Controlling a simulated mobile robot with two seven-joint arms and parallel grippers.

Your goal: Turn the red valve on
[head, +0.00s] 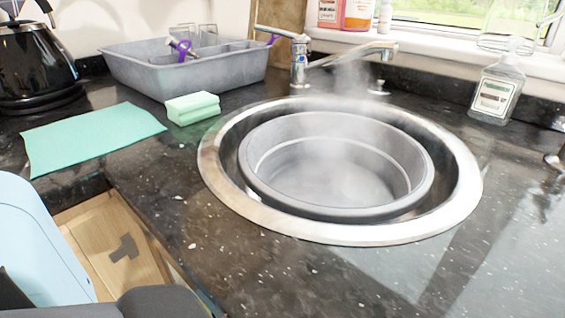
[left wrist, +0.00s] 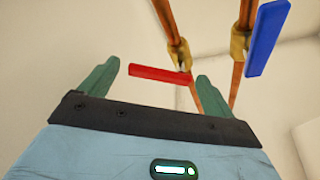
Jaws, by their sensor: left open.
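The red valve (left wrist: 160,74) shows in the left wrist view as a flat red lever, lying nearly crosswise to its copper pipe. Its right end meets a brass fitting (left wrist: 180,54). My left gripper (left wrist: 158,71) is open, with one green finger on each side of the red lever in the picture. The lever appears beyond the fingertips; I cannot tell whether either finger touches it. Neither the valve nor my left gripper's fingers show in the head view. My right gripper is in neither view.
A blue lever (left wrist: 267,38) on a second copper pipe is right of the red one, roughly along its pipe. In the head view, a steaming grey basin (head: 335,212) sits in the round sink below the tap (head: 299,60). An opening with wooden boards (head: 110,245) is under the counter.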

